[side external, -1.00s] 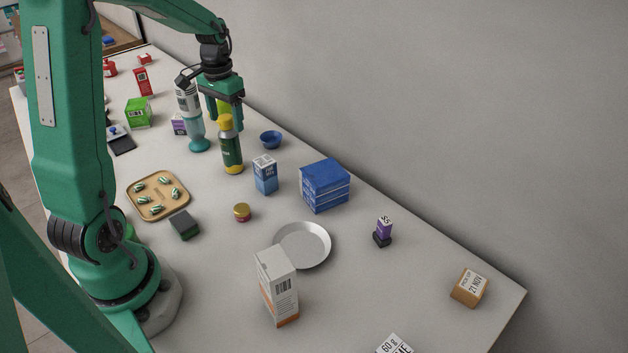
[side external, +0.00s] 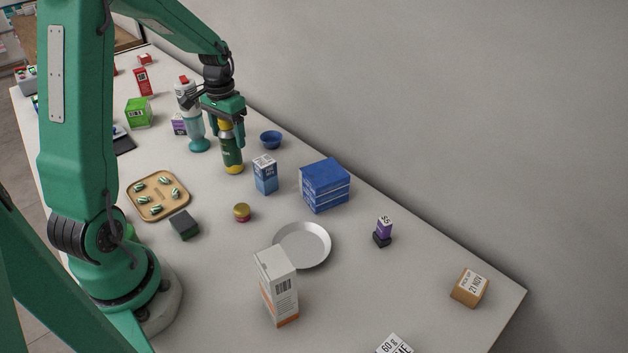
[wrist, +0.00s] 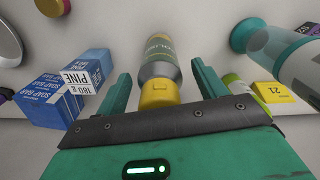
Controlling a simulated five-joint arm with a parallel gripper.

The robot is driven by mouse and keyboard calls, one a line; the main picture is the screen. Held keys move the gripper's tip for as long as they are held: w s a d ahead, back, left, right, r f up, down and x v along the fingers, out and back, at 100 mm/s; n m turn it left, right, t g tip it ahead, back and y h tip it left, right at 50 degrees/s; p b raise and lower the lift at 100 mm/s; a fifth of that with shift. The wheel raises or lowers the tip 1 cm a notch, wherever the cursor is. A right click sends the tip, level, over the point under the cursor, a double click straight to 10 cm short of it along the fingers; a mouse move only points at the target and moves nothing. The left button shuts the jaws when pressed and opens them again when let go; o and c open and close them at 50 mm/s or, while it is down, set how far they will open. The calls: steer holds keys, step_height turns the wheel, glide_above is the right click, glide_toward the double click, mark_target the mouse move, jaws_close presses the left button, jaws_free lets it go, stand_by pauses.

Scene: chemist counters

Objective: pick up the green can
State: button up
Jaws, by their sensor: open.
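The green can (side external: 231,155) is a tall dark-green cylinder with a yellow top and yellow base, standing upright on the counter. My gripper (side external: 230,138) points down at its upper part, with the fingers around the can's top. In the wrist view the can (wrist: 160,58) lies between the two open fingers of my gripper (wrist: 160,72), with a gap showing on each side. The yellow cap is nearest the palm. In the side view the gripper hides part of the can's top.
A teal-based bottle (side external: 197,130) stands close on the can's left. A blue bowl (side external: 271,139) is to the right behind, and a blue-white box (side external: 265,175) and blue soap packs (side external: 325,186) are to the right in front. The counter (side external: 205,185) before the can is clear.

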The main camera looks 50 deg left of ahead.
jaws_close()
steer(key=shift+r, duration=0.1)
steer(key=shift+r, duration=4.95)
